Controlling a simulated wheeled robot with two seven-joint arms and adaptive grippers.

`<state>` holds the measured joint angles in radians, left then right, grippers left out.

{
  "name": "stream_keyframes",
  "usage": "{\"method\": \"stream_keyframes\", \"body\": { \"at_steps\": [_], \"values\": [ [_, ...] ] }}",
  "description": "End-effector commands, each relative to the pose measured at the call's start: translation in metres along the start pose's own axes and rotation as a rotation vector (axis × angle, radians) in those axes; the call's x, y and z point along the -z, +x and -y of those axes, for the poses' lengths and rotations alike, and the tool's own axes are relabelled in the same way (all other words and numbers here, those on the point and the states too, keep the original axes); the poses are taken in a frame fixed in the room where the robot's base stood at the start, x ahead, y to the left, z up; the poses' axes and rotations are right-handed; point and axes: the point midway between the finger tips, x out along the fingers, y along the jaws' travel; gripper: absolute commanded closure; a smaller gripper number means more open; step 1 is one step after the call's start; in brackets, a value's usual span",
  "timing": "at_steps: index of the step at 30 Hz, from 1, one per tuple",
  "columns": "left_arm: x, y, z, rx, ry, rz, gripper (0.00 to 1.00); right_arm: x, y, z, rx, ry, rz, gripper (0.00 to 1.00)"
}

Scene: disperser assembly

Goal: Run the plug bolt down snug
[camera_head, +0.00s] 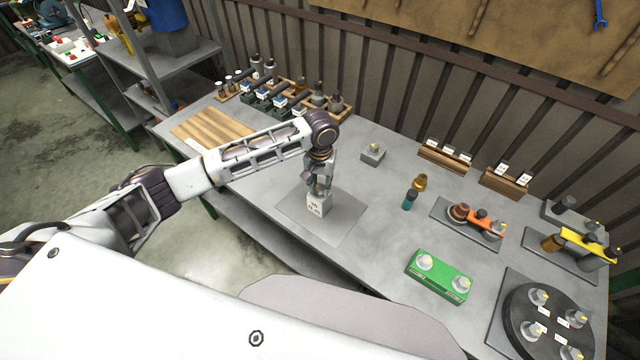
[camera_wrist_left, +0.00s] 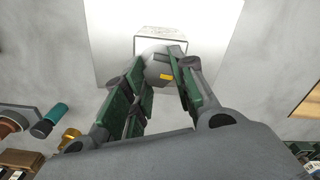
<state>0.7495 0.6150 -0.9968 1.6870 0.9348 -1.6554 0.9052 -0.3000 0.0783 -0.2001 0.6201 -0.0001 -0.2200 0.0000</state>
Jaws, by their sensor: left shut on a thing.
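The plug bolt (camera_wrist_left: 163,70) shows in the left wrist view as a rounded grey head with a small yellow mark. It sits between the fingers of my left gripper (camera_head: 318,188), which is shut on it. In the head view the gripper points down and hides most of the bolt. Below it a light grey block (camera_head: 319,208) with dark lettering stands on a flat grey mat (camera_head: 345,215). The block also shows at the top of the left wrist view (camera_wrist_left: 160,37). How deep the bolt sits is hidden. My right gripper is not in view.
Right of the mat stand a teal-and-black piece (camera_head: 410,199), a brass piece (camera_head: 420,182) and a green block (camera_head: 439,275). A small grey block (camera_head: 373,154) stands behind. A black round fixture (camera_head: 515,310) is at front right. A wooden board (camera_head: 210,129) lies left.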

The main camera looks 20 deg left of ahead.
Motion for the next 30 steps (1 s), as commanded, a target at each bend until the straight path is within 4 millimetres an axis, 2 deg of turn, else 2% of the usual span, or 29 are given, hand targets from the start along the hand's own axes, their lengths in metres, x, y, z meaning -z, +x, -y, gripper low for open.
{"method": "stream_keyframes", "body": {
  "at_steps": [30],
  "values": [
    [-0.0014, -0.0003, -0.0040, -0.001, 0.740, -0.001, 0.97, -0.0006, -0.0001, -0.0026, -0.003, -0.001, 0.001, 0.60]
  ]
}}
